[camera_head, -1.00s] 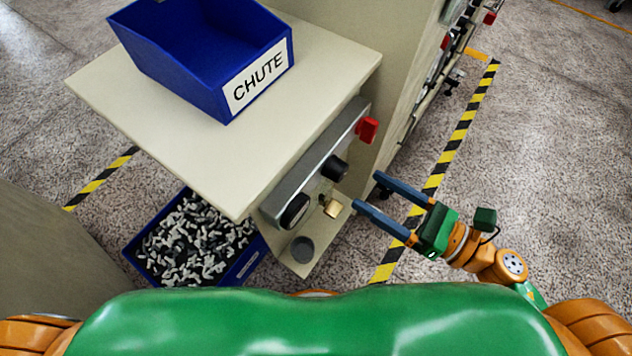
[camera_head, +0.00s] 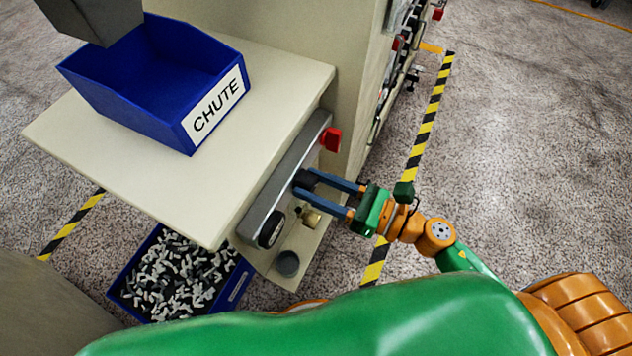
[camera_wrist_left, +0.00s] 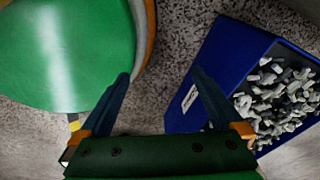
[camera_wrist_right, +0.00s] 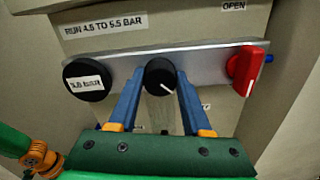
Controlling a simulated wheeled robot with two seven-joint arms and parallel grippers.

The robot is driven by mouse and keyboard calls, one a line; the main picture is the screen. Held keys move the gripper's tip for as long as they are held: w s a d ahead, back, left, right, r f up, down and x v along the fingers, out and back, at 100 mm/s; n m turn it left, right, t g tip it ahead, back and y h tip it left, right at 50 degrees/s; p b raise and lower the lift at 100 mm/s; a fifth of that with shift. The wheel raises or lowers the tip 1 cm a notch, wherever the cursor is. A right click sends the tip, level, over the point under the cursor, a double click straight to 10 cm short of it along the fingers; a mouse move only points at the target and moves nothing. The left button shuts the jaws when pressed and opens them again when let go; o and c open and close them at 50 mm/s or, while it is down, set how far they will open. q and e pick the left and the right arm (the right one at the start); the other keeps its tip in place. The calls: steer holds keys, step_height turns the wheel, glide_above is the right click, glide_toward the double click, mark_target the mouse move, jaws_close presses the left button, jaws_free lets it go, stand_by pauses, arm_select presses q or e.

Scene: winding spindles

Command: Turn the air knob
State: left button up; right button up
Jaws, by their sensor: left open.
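The air knob is a round black knob (camera_wrist_right: 160,75) with a white pointer line, in the middle of a grey metal panel (camera_wrist_right: 210,62). In the right wrist view its pointer slants to the lower right. My right gripper (camera_wrist_right: 161,78) has one blue finger on each side of the knob, closed in against it. In the head view the right gripper (camera_head: 303,182) reaches the panel from the right, partly covering the knob. My left gripper (camera_wrist_left: 160,73) is open and empty above the floor, beside the blue bin.
A brass fitting (camera_head: 311,218) is below the panel. The CHUTE box (camera_head: 215,110) stands on the tabletop. A blue bin (camera_head: 235,290) of pale pieces is on the floor.

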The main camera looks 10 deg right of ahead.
jaws_close()
steer(key=shift+r+m+p, duration=0.1)
steer(key=shift+m+p, duration=0.35)
steer(key=shift+m, duration=0.55)
steer(key=shift+m+p, duration=0.45)
steer(key=shift+m, duration=0.65)
steer(key=shift+m+p, duration=0.35)
steer(key=shift+m, duration=0.45)
arm_select(q)
steer(key=r, duration=0.2)
steer(key=shift+s+d+r, duration=0.25)
steer(key=shift+s+r, duration=0.05)
steer(key=shift+r, duration=0.1)
arm_select(e)
steer(key=shift+m, duration=0.5)
